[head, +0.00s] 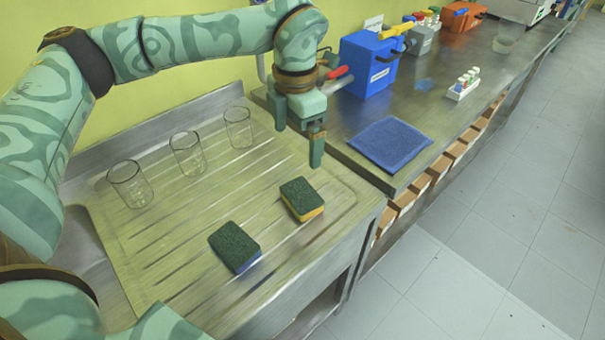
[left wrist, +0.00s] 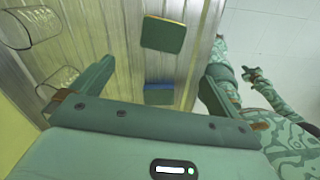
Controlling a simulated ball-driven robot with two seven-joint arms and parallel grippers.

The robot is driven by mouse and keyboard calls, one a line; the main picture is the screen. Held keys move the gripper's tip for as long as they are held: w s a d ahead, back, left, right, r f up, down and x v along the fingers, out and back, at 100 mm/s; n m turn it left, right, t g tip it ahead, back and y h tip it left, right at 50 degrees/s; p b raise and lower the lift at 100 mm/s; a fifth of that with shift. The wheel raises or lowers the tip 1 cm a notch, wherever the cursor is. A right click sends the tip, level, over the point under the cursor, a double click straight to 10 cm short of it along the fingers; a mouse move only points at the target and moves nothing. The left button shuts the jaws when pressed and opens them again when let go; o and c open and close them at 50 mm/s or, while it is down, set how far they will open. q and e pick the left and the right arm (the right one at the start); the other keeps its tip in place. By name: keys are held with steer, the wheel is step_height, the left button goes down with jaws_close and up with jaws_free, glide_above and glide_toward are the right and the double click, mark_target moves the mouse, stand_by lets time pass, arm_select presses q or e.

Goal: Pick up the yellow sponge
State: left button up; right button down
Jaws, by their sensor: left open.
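The yellow sponge (head: 302,199) has a dark green scouring top and a yellow lower layer. It lies flat on the steel drainboard (head: 180,235), near its right edge. My left gripper (head: 298,138) is open and empty, above and behind the sponge in the head view, not touching it. In the left wrist view, the yellow sponge (left wrist: 163,35) lies ahead, between the lines of the two open fingers (left wrist: 162,72). What seems to be my right gripper (left wrist: 259,76) shows small at the right of that view; its jaw state is unclear.
A green-topped blue sponge (head: 235,247) lies left of the yellow one. Several glass beakers (head: 187,153) stand along the back of the drainboard. A blue cloth (head: 390,144), a blue box (head: 369,64) and a white vial rack (head: 463,87) sit on the bench to the right.

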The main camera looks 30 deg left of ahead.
arm_select(q)
steer(key=b, duration=0.2)
glide_toward(299, 195)
steer(key=shift+s+a+f, duration=0.1)
steer(key=shift+s+f, duration=0.05)
step_height(299, 195, down, 3)
steer(key=shift+a+f, duration=0.1)
steer(key=shift+f, duration=0.45)
steer(key=f+b, duration=0.2)
steer(key=f, duration=0.3)
steer(key=shift+d+f, duration=0.1)
steer(key=shift+d, duration=0.1)
arm_select(e)
steer(key=s+f, duration=0.1)
steer(key=f, duration=0.1)
steer(key=s+f, duration=0.1)
steer(key=f, duration=0.1)
steer(key=shift+s+d, duration=0.1)
steer(key=shift+s, duration=0.1)
arm_select(q)
steer(key=c, duration=0.8)
arm_select(e)
steer(key=shift+s+d, duration=0.1)
steer(key=shift+d, duration=0.2)
